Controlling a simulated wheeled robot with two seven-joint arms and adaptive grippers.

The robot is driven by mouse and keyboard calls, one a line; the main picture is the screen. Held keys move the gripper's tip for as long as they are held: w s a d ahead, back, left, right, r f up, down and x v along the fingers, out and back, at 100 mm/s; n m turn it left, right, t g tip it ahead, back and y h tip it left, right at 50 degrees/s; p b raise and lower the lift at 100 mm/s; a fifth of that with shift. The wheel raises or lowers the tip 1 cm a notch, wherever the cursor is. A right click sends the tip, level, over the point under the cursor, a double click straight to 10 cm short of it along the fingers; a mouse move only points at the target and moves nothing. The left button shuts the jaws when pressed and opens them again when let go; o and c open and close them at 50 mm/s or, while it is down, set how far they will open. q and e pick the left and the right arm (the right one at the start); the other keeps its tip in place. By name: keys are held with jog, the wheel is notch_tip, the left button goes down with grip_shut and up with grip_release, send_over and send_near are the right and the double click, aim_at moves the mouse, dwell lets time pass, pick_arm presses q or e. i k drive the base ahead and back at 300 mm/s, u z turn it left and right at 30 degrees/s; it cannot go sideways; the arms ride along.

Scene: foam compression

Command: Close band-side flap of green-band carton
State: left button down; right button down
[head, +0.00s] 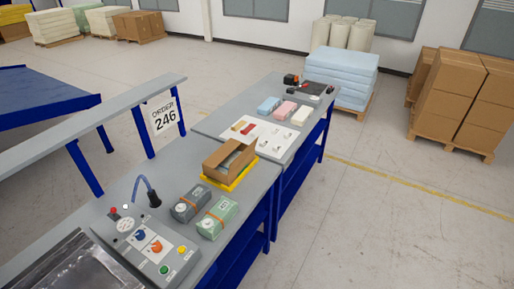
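A small brown carton (215,172) sits on a yellow base (243,178) in the middle of the near bench. Its top looks open, with grey-green contents (234,158) showing inside. Brown panels stand around the opening; I cannot tell which one is the band-side flap. No green band can be made out on the carton at this size. Neither of my grippers is in the head view, so nothing of mine is seen touching the carton.
A grey block (185,209) and a green block (212,226), each with an orange band, lie in front of the carton. A control panel (148,250) stands nearer. Coloured foam blocks (284,111) and a white board (263,138) lie beyond. A rail (60,140) runs along the left.

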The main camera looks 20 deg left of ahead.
aim_at(240, 158)
jog(key=u, duration=0.3)
jog(key=i, duration=0.7)
jog(key=u, duration=0.5)
